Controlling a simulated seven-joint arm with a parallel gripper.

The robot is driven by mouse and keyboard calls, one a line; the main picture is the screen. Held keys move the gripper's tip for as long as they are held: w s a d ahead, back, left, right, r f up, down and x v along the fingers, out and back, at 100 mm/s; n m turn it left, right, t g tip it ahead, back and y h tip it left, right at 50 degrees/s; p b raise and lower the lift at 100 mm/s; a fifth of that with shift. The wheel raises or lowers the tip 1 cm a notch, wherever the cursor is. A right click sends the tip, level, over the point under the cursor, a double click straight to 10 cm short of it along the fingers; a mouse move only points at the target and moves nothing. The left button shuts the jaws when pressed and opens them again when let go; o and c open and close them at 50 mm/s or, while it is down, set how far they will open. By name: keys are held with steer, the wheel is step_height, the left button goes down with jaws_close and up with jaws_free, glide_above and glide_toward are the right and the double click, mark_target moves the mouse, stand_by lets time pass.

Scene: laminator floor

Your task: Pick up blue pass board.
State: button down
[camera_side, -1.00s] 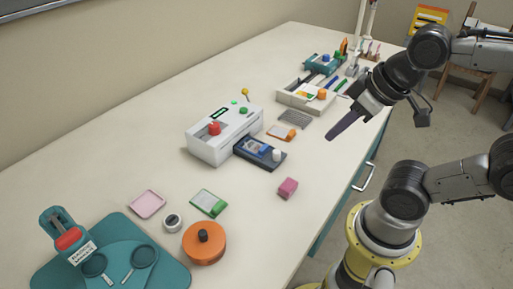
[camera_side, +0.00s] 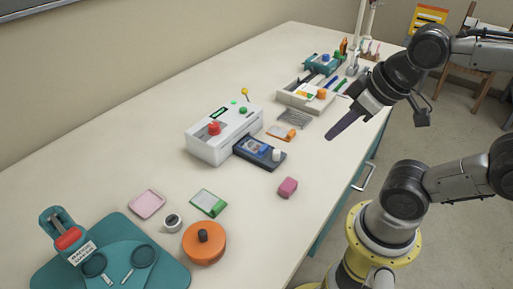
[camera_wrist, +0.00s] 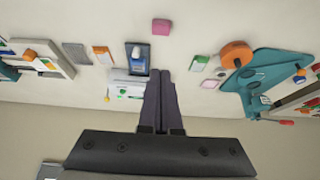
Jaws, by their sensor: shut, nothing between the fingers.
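The blue pass board, a dark flat board (camera_side: 247,153) carrying a blue card and a white knob, lies at the front of the white laminator (camera_side: 208,146). In the wrist view the board (camera_wrist: 129,67) is just left of my fingertips, its white knob toward the top. My gripper (camera_side: 329,137) is shut and empty, above the bench near its right edge and apart from the board. Its two dark fingers (camera_wrist: 161,73) lie close together in the wrist view. The board's end toward the laminator is partly hidden in the side view.
A pink block (camera_side: 288,187) stands near the board. An orange round container (camera_side: 204,249), a green-edged card (camera_side: 209,202) and a teal badge maker mat (camera_side: 165,273) are at the near end. A white tray (camera_side: 291,101) stands farther back. Bare bench lies along the left.

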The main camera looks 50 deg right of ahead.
steer(key=c, duration=1.5)
jaws_free()
steer(key=shift+c, duration=0.2)
steer(key=o, duration=0.5)
